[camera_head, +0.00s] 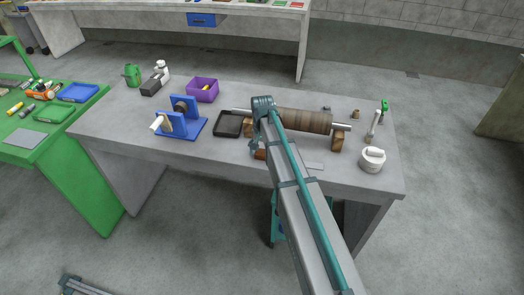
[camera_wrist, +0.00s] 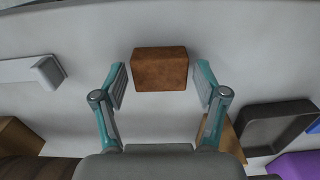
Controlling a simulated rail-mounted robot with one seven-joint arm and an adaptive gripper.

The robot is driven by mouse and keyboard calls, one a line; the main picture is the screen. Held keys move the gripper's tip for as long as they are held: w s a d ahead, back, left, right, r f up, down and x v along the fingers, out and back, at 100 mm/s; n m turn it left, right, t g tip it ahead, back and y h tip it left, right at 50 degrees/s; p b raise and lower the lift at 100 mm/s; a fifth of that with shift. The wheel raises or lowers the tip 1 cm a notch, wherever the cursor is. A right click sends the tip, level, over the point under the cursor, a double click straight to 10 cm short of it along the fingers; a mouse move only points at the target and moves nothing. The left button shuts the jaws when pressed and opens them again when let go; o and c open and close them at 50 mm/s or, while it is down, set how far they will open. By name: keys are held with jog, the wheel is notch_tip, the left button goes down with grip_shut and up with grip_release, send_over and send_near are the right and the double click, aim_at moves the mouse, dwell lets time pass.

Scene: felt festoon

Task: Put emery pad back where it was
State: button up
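A reddish-brown block (camera_wrist: 160,69), which I take to be the emery pad, lies on the grey table near its front edge. In the head view the block (camera_head: 259,154) shows only partly beside my arm. My gripper (camera_wrist: 160,85) is open, with one finger on each side of the block in the wrist view and gaps between fingers and block. The gripper looks empty. In the head view my gripper (camera_head: 256,146) is at the front of the table, mostly hidden by my arm.
A brown roller (camera_head: 305,120) rests on wooden supports to the right. A dark tray (camera_head: 229,135) is close on the left, with a blue stand (camera_head: 185,128) and purple bin (camera_head: 214,92) beyond. A white round container (camera_head: 372,160) stands at the right end.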

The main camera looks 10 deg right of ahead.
aim_at(262, 152)
dwell(0.3)
notch_tip(262, 152, up, 12)
jog(key=b, duration=0.3)
jog(key=shift+r+b, duration=0.2)
jog(key=shift+b, duration=0.1)
jog(key=shift+f, duration=0.1)
dwell(0.4)
